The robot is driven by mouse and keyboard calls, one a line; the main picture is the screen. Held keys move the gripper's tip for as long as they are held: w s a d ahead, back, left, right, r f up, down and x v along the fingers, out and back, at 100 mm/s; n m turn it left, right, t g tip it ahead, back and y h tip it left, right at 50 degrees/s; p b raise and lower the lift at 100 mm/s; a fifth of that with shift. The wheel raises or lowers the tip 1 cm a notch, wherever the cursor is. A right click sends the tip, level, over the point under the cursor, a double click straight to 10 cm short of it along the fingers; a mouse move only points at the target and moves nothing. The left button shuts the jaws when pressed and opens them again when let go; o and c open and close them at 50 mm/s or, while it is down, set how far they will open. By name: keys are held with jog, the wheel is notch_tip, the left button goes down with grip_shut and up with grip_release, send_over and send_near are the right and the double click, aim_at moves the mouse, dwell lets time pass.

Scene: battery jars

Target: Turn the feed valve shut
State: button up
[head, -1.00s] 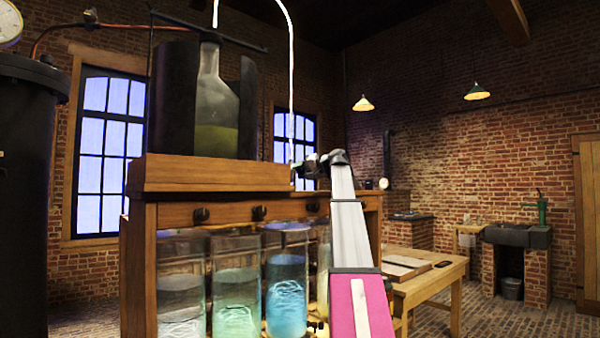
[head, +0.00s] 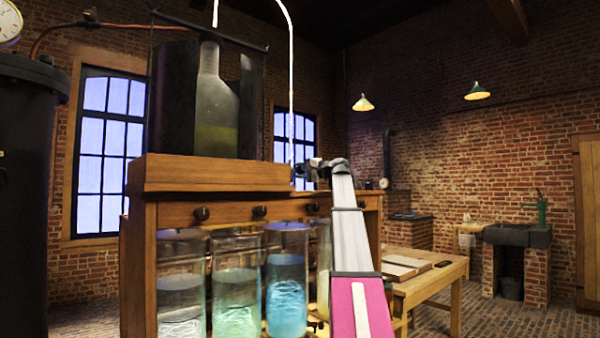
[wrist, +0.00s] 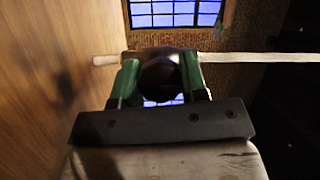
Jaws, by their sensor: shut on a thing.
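The feed valve shows in the wrist view as a dark round knob (wrist: 160,76) on a pale tube (wrist: 255,58) that runs across behind it. My gripper (wrist: 159,78) has its two green fingers on either side of this knob, closed on it. In the head view my gripper (head: 303,170) is at the lower end of the white tube (head: 291,95), just right of the wooden ledge. The valve is small there and mostly hidden by the gripper, so its handle angle cannot be told.
A glass bottle (head: 215,105) stands on the wooden stand (head: 215,174) left of my gripper. Several glass jars (head: 286,285) with coloured liquid stand below, close to my arm. A wooden table (head: 440,278) is behind on the right. A wooden panel (wrist: 45,90) is close on the wrist view's left.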

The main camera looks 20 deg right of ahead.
dwell(0.3)
jog(key=o, duration=0.9)
jog(key=v, duration=1)
jog(key=shift+s+d, duration=0.3)
